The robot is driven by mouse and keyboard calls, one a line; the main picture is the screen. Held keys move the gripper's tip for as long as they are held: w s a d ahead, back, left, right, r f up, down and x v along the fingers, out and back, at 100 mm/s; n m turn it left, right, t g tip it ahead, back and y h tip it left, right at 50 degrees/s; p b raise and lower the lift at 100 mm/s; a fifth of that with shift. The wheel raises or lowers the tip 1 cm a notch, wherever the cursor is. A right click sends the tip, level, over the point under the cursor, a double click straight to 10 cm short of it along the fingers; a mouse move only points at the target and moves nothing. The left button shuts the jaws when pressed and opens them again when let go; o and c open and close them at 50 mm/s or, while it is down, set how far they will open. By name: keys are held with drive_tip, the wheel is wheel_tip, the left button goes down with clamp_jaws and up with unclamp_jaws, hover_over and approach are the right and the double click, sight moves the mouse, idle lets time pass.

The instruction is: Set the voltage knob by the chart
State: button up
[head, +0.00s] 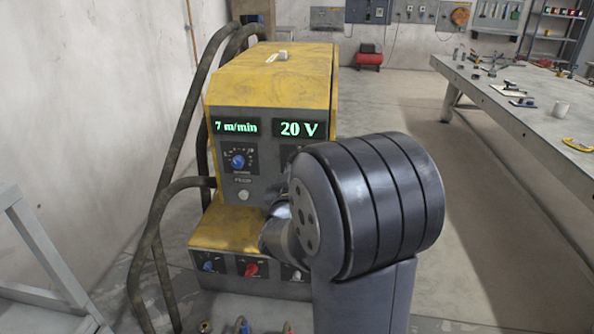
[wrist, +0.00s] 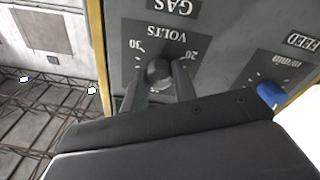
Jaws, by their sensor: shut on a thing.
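The yellow and grey welding machine (head: 275,85) stands ahead in the head view. Its right display (head: 300,129) reads 20 V and its left display (head: 237,127) reads 7 m/min. In the wrist view, which is upside down, the dark round voltage knob (wrist: 160,72) sits under the word VOLTS, with 20 and 30 marked on its scale. My gripper (wrist: 160,82) is shut on this knob, one finger on each side. In the head view my arm hides the voltage knob. I cannot make out a chart in either view.
The blue wire-feed knob (head: 238,160) is beside the voltage dial and also shows in the wrist view (wrist: 270,94). A red knob (head: 251,270) is on the lower panel. Dark hoses (head: 165,185) run along the machine's left. A workbench (head: 530,105) is at the right.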

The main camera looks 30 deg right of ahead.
idle(0.4)
drive_tip(key=o, duration=1)
drive_tip(key=v, duration=1)
drive_tip(key=shift+s+a+b, duration=0.2)
drive_tip(key=shift+s+b, duration=0.15)
drive_tip(key=shift+b, duration=0.05)
drive_tip(key=shift+w, duration=0.1)
drive_tip(key=x, duration=1)
drive_tip(key=shift+w+d+p, duration=0.2)
drive_tip(key=shift+w+p, duration=0.1)
drive_tip(key=shift+p, duration=0.1)
